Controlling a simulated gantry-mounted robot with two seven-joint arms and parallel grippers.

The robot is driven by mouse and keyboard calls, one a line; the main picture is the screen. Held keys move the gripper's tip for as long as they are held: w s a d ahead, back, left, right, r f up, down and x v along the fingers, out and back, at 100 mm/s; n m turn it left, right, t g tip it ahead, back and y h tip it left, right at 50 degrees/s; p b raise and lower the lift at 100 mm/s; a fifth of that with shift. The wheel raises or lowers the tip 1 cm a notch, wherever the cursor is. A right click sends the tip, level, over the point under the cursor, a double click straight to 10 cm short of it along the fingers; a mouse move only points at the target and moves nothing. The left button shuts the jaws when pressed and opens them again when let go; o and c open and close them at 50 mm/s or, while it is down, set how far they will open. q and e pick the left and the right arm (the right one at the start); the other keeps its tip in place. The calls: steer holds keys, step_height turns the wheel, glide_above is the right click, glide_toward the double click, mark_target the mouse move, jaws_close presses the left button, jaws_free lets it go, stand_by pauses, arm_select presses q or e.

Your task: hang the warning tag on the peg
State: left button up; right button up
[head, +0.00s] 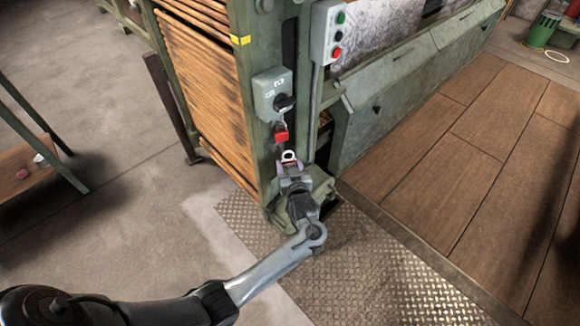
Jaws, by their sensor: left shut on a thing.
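My left gripper (290,168) is at the green machine post, below the grey switch box (272,94). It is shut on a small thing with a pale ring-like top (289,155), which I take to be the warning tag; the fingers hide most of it. A red padlock-like block (281,135) hangs below the black knob of the switch box, just above the held tag. I cannot make out the peg, and I cannot tell whether the tag touches the post. My right gripper is out of view.
A button box (329,32) with green and red buttons stands on a conduit right of the post. Wooden slats (197,95) fill the machine's left side. Diamond-plate flooring (370,270) lies below. A bench (22,160) with small items stands at the left.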

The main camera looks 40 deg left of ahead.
arm_select(q)
steer(key=shift+a, duration=0.15)
steer(key=shift+w+a, duration=0.1)
steer(key=shift+a, duration=1.15)
steer(key=shift+c, duration=0.7)
steer(key=shift+a, duration=0.15)
steer(key=shift+p, duration=0.65)
steer(key=shift+f, duration=0.4)
steer(key=shift+a, duration=0.1)
steer(key=shift+c, duration=0.6)
